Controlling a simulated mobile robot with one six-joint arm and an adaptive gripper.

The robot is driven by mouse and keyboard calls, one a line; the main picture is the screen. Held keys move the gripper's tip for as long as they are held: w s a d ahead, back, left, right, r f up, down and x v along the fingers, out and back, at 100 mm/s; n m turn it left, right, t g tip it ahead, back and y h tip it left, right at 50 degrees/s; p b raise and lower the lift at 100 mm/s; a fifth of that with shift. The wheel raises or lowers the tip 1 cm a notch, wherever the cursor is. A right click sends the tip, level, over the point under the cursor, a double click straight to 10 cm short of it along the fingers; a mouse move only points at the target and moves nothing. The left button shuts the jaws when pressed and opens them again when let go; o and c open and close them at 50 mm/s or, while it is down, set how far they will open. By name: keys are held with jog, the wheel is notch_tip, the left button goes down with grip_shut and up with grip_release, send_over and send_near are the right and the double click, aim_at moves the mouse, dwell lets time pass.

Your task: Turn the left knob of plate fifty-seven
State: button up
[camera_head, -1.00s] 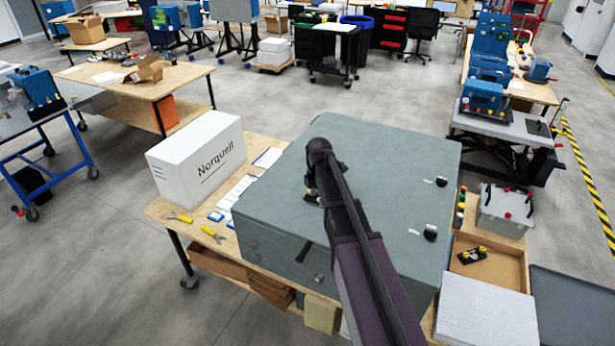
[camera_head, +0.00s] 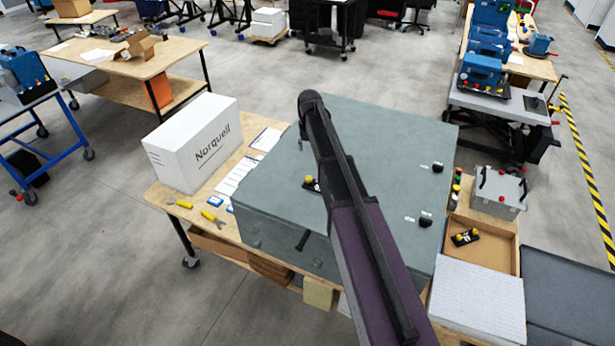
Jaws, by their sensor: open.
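I cannot read a number on either plate, so I cannot tell which is plate fifty-seven. My dark arm crosses the cabinet top from the bottom of the picture to its bend near the cabinet's back left. My gripper is not visible; the arm hides what lies behind it.
Two black knobs sit at the cabinet top's right side, the nearer knob (camera_head: 425,218) and the farther knob (camera_head: 437,167). A white Norquell box (camera_head: 195,145), papers and yellow-handled tools (camera_head: 212,217) lie to the left. A grey handled box (camera_head: 498,190) stands at the right.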

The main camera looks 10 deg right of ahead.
aim_at(309, 177)
jog(key=shift+f, duration=0.15)
notch_tip(309, 177, down, 14)
jog(key=b, duration=1.3)
jog(key=shift+r+b, duration=0.2)
jog(key=shift+b, duration=0.15)
grip_shut()
